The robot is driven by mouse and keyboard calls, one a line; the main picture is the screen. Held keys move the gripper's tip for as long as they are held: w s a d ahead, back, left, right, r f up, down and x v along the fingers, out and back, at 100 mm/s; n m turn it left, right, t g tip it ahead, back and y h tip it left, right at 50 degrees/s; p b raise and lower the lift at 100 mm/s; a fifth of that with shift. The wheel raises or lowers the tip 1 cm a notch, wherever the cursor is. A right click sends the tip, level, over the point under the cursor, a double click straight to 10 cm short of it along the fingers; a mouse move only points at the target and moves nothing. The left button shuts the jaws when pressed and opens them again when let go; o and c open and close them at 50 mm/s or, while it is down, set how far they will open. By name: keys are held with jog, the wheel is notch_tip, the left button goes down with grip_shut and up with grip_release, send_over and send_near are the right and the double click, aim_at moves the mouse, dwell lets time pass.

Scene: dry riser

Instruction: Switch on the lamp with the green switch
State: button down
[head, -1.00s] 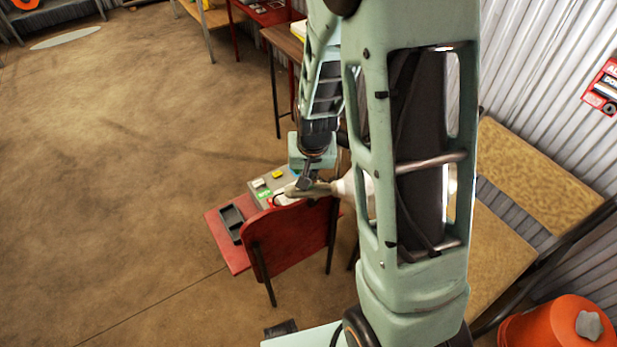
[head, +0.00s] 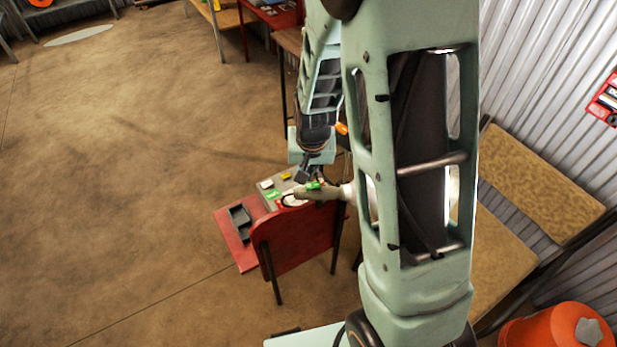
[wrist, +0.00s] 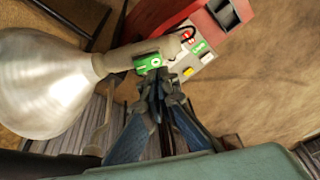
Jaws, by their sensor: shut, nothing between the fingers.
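The lamp (wrist: 45,85) fills the left of the wrist view with its wide silver shade and a grey-beige neck. The green switch (wrist: 147,63) sits on that neck, and in the head view it shows as a small green patch (head: 313,185). My gripper (wrist: 163,82) is shut and empty, its fingertips close beside the green switch. I cannot tell whether they touch it. In the head view my gripper (head: 309,174) is just above the lamp's neck (head: 318,193); my arm hides most of the shade.
A grey panel (wrist: 187,62) with coloured buttons and labels lies beyond the lamp on a red surface (head: 232,245). A black tray (head: 239,217) is beside it. A red chair back (head: 300,240) stands in front. Open floor (head: 120,190) lies to the left.

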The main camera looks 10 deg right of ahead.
aim_at(316, 185)
jog(key=a+p+v, duration=0.1)
jog(key=v, duration=0.9)
jog(key=shift+r, duration=0.4)
jog(key=shift+w, duration=0.15)
jog(key=w+m+g+b, duration=0.1)
jog(key=m, duration=0.5)
jog(key=w+m+g+h+b, duration=0.1)
jog(key=m+b, duration=0.1)
jog(key=m, duration=0.4)
jog(key=w+m+g+h+b, duration=0.1)
jog(key=m+b, duration=0.1)
jog(key=m, duration=0.4)
jog(key=shift+w+d+r+g, duration=0.15)
jog(key=shift+w+r+g, duration=0.15)
jog(key=shift+r+g, duration=0.1)
jog(key=shift+f, duration=0.15)
jog(key=f+b, duration=0.1)
jog(key=f, duration=0.3)
jog(key=d+f+b, duration=0.1)
jog(key=f, duration=0.4)
jog(key=d+f+b, duration=0.1)
jog(key=f, duration=0.3)
jog(key=shift+s+d+f, duration=0.25)
jog(key=shift+s+f, duration=0.05)
